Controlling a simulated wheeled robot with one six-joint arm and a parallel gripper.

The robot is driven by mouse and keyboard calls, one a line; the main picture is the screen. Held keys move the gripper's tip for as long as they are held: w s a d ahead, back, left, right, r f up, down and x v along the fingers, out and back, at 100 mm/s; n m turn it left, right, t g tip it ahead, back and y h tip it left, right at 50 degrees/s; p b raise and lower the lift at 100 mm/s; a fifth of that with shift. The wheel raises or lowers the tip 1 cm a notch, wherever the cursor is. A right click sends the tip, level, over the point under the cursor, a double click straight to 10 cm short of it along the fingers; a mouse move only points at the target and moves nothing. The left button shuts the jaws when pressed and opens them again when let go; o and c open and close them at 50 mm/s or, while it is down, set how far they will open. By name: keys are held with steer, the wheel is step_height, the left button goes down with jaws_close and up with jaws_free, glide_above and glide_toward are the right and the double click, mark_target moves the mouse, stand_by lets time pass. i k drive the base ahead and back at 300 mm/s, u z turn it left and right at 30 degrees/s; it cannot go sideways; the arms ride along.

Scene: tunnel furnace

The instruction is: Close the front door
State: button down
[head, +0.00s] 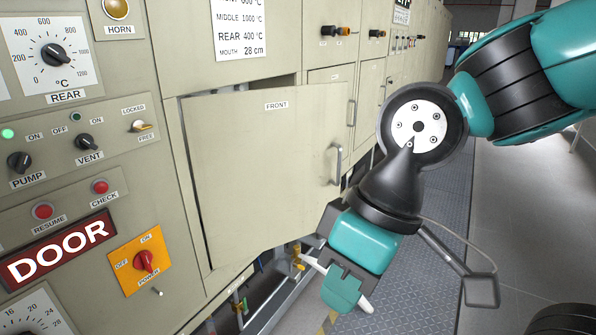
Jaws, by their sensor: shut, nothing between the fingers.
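The front door (262,195) is a beige panel labelled FRONT on the furnace face. It stands ajar, with dark gaps along its left edge and above its top edge. Its grey bar handle (337,165) is near its right edge. My gripper (341,286) is shut and empty, pointing down below and to the right of the handle. It overlaps the door's lower right corner in the picture; I cannot tell whether they touch.
A control panel with dials, switches, a red DOOR sign (58,250) and an orange power switch (141,262) is left of the door. Pipes (270,295) run below it. More furnace cabinets recede behind. Grey floor (520,220) at right is open.

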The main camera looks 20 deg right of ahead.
mark_target(266, 164)
steer(key=z, duration=0.45)
steer(key=i, duration=0.95)
steer(key=z, duration=0.7)
